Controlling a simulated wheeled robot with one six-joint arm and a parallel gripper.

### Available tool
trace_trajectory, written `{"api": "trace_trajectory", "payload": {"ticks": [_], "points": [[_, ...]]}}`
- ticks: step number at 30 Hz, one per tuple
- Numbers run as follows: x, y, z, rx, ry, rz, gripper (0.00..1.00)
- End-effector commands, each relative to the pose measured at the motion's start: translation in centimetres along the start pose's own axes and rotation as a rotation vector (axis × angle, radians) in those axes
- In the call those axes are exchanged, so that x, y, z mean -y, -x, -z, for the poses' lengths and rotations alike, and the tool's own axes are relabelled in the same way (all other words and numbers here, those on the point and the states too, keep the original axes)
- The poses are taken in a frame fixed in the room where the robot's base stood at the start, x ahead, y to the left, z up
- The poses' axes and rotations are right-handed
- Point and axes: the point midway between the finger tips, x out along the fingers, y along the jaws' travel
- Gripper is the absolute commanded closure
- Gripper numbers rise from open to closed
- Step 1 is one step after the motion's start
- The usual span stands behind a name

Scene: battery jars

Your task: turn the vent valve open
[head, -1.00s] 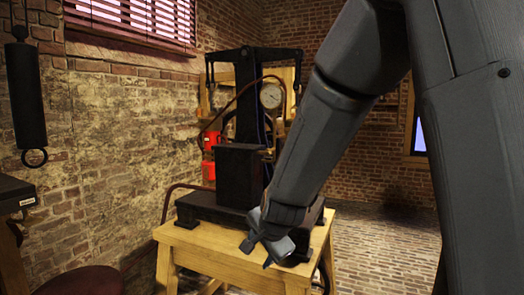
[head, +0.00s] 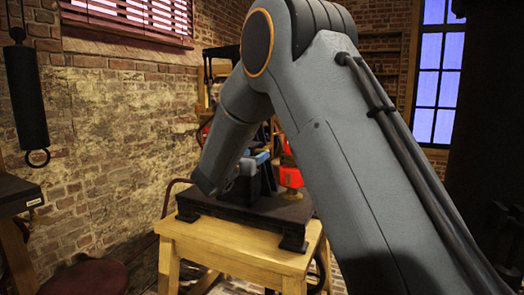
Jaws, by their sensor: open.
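A black machine with a heavy base (head: 235,208) stands on a wooden table; my arm hides most of its upright part. I cannot make out the vent valve for certain. A red part with a brass-coloured foot (head: 290,180) shows just right of my gripper, above the base; I cannot tell whether it belongs to the valve. My gripper (head: 258,160) is over the machine's base, partly behind my own wrist, with its blue-grey fingers pointing right. It is open, and I see nothing held in it. Whether it touches anything is hidden.
The wooden table (head: 232,252) has a bare front edge. A dark red round seat (head: 85,278) and a dark-topped bench (head: 15,190) stand at the left. A black cylinder with a ring (head: 26,95) hangs by the brick wall. A hose runs left of the machine.

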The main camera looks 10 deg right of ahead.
Motion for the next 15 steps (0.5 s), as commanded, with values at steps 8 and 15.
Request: {"api": "trace_trajectory", "payload": {"ticks": [8,15], "points": [[0.1,-4.3,-0.1,-0.001,0.004,-0.001,0.52],[0.0,-6.1,0.0,-0.001,0.004,-0.002,0.52]]}}
